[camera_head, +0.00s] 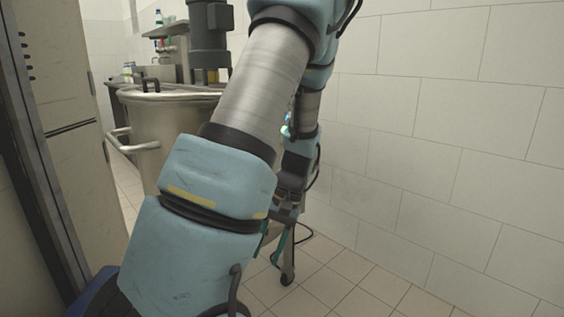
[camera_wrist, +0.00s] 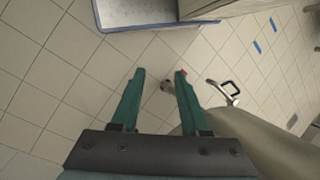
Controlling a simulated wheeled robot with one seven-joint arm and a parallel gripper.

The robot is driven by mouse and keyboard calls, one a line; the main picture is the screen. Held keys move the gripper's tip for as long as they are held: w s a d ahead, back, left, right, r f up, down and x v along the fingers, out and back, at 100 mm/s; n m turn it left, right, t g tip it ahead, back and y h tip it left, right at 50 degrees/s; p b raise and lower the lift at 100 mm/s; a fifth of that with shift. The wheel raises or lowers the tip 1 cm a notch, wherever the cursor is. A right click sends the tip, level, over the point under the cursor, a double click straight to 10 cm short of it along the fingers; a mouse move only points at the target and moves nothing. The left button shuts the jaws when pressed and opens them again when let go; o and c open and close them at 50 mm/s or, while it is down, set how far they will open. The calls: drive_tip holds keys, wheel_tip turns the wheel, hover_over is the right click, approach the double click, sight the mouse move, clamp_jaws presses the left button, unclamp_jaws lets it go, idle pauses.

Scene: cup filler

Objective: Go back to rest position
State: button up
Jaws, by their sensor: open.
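My gripper (camera_wrist: 158,76) shows in the wrist view with its two green fingers apart and nothing between them. It is above the tiled floor. In the head view my blue and grey arm crosses the middle of the picture, and the gripper hangs low behind it, partly hidden, near the tiled wall.
A large steel pot (camera_head: 168,130) with side handles stands left of my arm in the head view. A shelf with bottles (camera_head: 165,32) is behind it. A tall cabinet (camera_head: 55,90) is at the left. The white tiled wall (camera_head: 440,130) closes off the right. Floor (camera_head: 345,285) is bare at lower right.

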drive_tip(key=s+a+r+t+h+p, duration=0.1)
drive_tip(key=s+r+t+h+p, duration=0.1)
drive_tip(key=r+p, duration=1)
drive_tip(key=s+a+r+t+h+p, duration=0.2)
drive_tip(key=r+p, duration=1.1)
drive_tip(key=r, duration=0.8)
drive_tip(key=shift+a+r+n, duration=0.2)
drive_tip(key=shift+n, duration=0.2)
drive_tip(key=shift+f, duration=0.15)
